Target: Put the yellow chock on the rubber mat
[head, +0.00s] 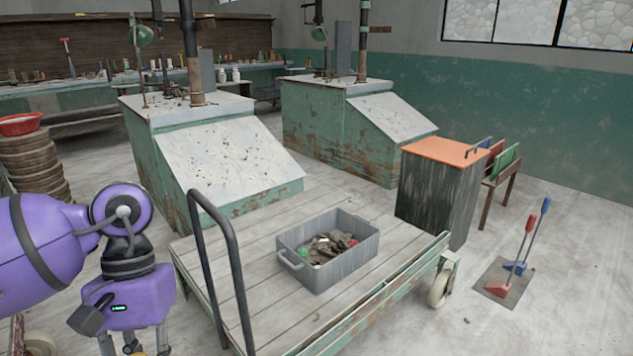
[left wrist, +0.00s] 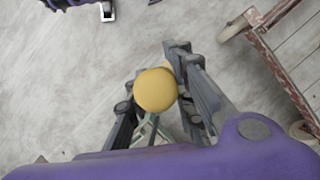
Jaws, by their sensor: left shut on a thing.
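My left gripper (left wrist: 152,80) is shut on a yellow, rounded thing, which I take for the yellow chock (left wrist: 155,90). In the left wrist view its round face shows between the two fingers, above the pale floor. In the head view the left gripper (head: 134,346) points down at the bottom left, its tips cut off by the frame edge. A flat dark grey mat (head: 521,284), likely the rubber mat, lies on the floor at the right, far from this gripper. A blue and a red long-handled dustpan stand on it. My right gripper is not in view.
A flat cart (head: 205,262) with an upright handle (head: 236,270) carries a grey bin (head: 335,272) of clay scraps and lies between my left gripper and the mat. An orange-topped cabinet (head: 440,190) stands behind. Floor right of the mat is clear.

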